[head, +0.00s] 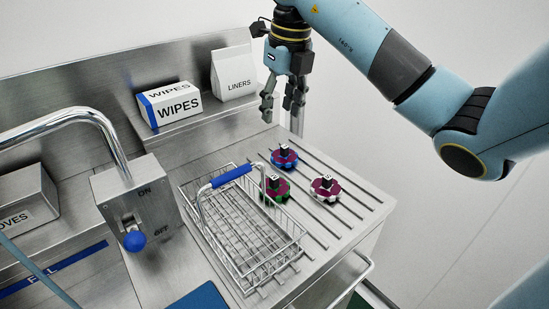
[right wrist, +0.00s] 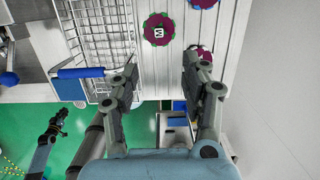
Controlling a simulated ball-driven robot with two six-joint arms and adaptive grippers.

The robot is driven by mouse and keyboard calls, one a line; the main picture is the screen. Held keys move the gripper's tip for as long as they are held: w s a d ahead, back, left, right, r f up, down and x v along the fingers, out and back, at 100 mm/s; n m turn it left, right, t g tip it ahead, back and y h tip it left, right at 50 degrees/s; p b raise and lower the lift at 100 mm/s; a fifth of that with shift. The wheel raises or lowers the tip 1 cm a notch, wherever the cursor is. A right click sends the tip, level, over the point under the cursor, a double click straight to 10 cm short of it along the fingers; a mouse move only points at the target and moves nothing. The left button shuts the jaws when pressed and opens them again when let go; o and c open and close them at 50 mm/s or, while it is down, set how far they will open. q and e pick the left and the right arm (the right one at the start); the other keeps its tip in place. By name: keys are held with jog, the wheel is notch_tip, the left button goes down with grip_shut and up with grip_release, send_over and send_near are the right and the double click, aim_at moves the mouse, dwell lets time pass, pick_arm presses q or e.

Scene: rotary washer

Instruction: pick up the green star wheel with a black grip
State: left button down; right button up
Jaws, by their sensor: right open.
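The green star wheel (head: 275,189), with a purple top and a black grip, lies on the ribbed drainboard (head: 345,222) by the wire basket's right side. In the right wrist view the green wheel (right wrist: 158,29) shows ahead of my fingertips, roughly between their lines. My right gripper (head: 279,104) is open and empty, raised above and behind the wheels in the head view. Its two spread fingers also show in the right wrist view (right wrist: 159,62). A dark gripper, seemingly my left (right wrist: 55,125), is small at lower left there; its jaws are unclear.
A blue star wheel (head: 284,157) lies behind the green one, a white star wheel (head: 325,189) to its right. The wire basket (head: 245,235) with a blue handle (head: 231,176) stands left. WIPES (head: 170,104) and LINERS (head: 233,74) boxes stand on the back shelf.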

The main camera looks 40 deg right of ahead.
notch_tip(320, 180, down, 2)
jog(key=f+b, duration=0.1)
jog(key=b, duration=0.7)
send_near(274, 176)
jog(key=f, duration=0.4)
jog(key=shift+w+d+p, duration=0.1)
jog(key=shift+w+p, duration=0.2)
jog(key=shift+p, duration=0.05)
jog(key=shift+w+f+p, duration=0.2)
jog(key=shift+f, duration=1.35)
jog(key=shift+w+f+p, duration=0.15)
jog(key=shift+w+f, duration=0.1)
jog(key=shift+f, duration=1.3)
pick_arm(q)
notch_tip(274, 176, down, 7)
jog(key=shift+s+a, duration=0.15)
jog(key=shift+s, duration=0.1)
pick_arm(e)
grip_shut()
